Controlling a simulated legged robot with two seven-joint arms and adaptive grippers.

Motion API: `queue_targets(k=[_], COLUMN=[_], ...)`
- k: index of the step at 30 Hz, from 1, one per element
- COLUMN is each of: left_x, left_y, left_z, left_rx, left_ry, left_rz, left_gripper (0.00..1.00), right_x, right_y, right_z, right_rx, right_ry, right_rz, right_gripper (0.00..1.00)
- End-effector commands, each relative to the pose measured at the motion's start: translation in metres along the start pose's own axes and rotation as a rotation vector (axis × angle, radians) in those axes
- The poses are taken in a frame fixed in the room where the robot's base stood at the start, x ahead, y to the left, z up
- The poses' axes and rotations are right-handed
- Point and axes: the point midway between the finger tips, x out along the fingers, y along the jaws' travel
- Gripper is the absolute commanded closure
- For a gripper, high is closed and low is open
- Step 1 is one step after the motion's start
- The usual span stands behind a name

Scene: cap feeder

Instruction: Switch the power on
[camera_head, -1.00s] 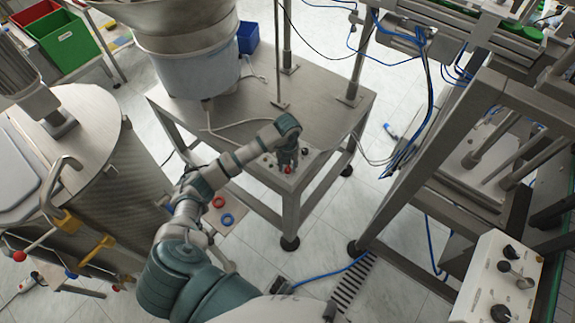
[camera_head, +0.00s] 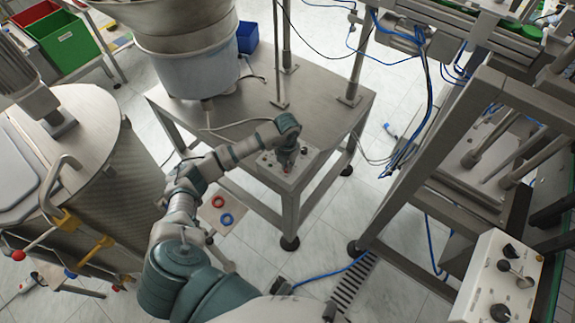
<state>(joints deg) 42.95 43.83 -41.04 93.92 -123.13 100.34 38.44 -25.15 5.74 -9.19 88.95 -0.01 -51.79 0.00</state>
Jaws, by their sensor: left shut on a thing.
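A small control box (camera_head: 307,157) sits at the front corner of the steel table (camera_head: 235,113), below the bowl feeder. My left gripper (camera_head: 286,169) points down onto the top of this box and is shut on a small part there. The gripper and wrist hide most of that part, so I cannot tell its setting. A bit of red shows at the fingertips. My right gripper is not in view.
The feeder bowl (camera_head: 198,68) stands on the table behind my arm. A large steel drum (camera_head: 90,150) is at the left. A machine frame (camera_head: 440,150) and another control panel (camera_head: 500,279) are at the right.

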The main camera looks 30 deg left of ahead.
Motion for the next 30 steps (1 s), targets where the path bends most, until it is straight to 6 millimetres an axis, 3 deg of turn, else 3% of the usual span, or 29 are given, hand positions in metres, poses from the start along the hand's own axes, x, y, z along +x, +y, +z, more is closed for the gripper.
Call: queue_targets(k=[18,30], left_x=[0.000,-0.001], left_y=[0.001,0.001], left_z=[0.001,0.002], left_rx=[0.538,0.707], left_ry=[-0.004,-0.005], left_rz=[0.004,0.004], left_gripper=[1.00,1.00], right_x=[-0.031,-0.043], right_y=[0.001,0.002], right_z=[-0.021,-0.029], right_rx=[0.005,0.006], right_ry=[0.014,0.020], right_rz=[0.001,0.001], right_gripper=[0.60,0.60])
